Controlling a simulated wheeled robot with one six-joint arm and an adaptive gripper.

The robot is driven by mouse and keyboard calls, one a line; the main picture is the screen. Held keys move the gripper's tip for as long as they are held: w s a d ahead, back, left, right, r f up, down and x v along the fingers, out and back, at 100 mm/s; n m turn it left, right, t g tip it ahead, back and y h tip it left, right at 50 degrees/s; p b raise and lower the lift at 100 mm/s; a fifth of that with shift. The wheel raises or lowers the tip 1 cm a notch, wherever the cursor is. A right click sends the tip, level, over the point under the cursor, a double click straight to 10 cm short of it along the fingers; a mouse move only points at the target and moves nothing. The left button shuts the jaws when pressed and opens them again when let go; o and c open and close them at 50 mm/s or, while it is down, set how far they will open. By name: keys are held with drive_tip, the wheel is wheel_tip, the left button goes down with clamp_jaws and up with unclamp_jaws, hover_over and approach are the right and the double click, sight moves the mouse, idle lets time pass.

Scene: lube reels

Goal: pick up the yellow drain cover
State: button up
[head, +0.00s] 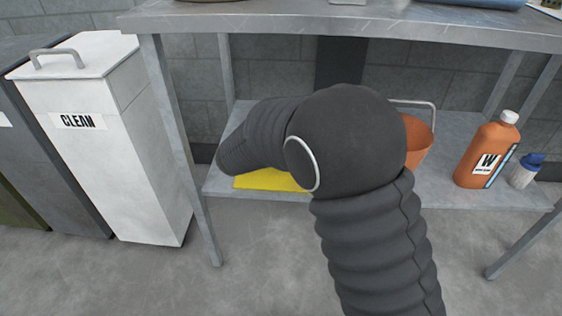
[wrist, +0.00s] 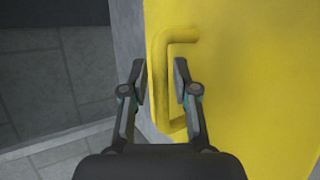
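The yellow drain cover (head: 268,181) lies flat on the lower shelf of the metal table, and my arm hides much of it in the head view. In the wrist view the yellow drain cover (wrist: 255,95) fills the right side, with a raised yellow bar handle (wrist: 161,85) along its left part. My gripper (wrist: 160,78) is open, with one finger on each side of the handle in that picture. I cannot tell whether the fingers touch it. My gripper's fingers are hidden behind my arm in the head view.
An orange bucket (head: 418,140) stands behind my arm on the lower shelf (head: 450,180). An orange bottle (head: 486,152) and a small blue-capped bottle (head: 526,170) stand to the right. The tabletop (head: 300,22) overhangs. A white CLEAN bin (head: 110,130) is left of the table leg (head: 180,150).

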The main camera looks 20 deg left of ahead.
drive_tip(key=shift+w+d+f, duration=0.15)
drive_tip(key=shift+w+f, duration=0.15)
drive_tip(key=shift+w, duration=0.15)
clamp_jaws()
drive_tip(key=shift+r, duration=0.15)
